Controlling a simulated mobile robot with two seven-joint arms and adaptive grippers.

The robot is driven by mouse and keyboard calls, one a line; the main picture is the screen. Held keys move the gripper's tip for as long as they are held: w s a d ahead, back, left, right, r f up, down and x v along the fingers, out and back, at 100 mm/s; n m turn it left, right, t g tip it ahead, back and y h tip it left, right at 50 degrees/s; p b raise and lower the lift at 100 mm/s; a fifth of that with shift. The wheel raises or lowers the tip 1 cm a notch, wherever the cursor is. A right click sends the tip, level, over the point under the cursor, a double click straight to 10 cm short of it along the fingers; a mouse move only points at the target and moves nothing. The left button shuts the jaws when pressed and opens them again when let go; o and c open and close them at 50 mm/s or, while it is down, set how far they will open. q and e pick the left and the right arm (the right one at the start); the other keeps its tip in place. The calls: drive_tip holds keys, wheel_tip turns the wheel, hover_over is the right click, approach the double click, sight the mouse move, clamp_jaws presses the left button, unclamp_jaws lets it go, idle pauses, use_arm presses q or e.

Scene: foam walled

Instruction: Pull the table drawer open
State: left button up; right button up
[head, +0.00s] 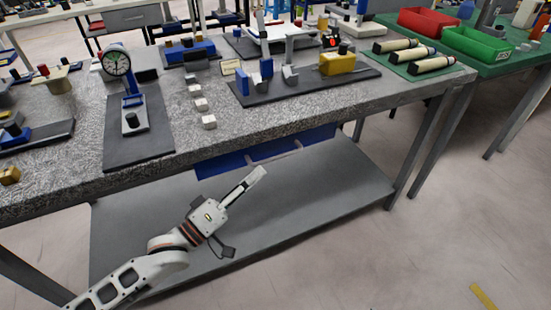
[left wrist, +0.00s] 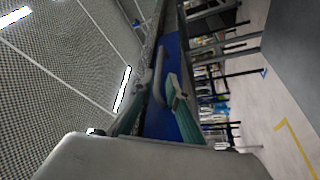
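The blue drawer (head: 213,165) hangs under the grey worktop of the table, above its lower shelf. Its front shows in the left wrist view as a blue strip (left wrist: 172,48). The drawer's pale bar handle (head: 284,154) shows in the head view; in the left wrist view the handle (left wrist: 158,72) lies ahead, between the fingertips. My left gripper (head: 258,173) is below and in front of the drawer, pointing toward it. Its two fingers stand apart in the left wrist view (left wrist: 157,92), with no clear contact on the handle. My right gripper is not in view.
The speckled table top (head: 75,115) carries a dial gauge stand (head: 117,65), several small blocks and a dark fixture board (head: 300,85). The lower shelf (head: 320,195) is bare. A green table (head: 510,65) stands at the right.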

sight(275, 158)
use_arm(q)
drive_tip(key=b+x, duration=0.1)
drive_tip(key=x, duration=0.6)
drive_tip(key=shift+w+d+r, duration=0.15)
drive_tip(key=shift+d, duration=0.05)
clamp_jaws()
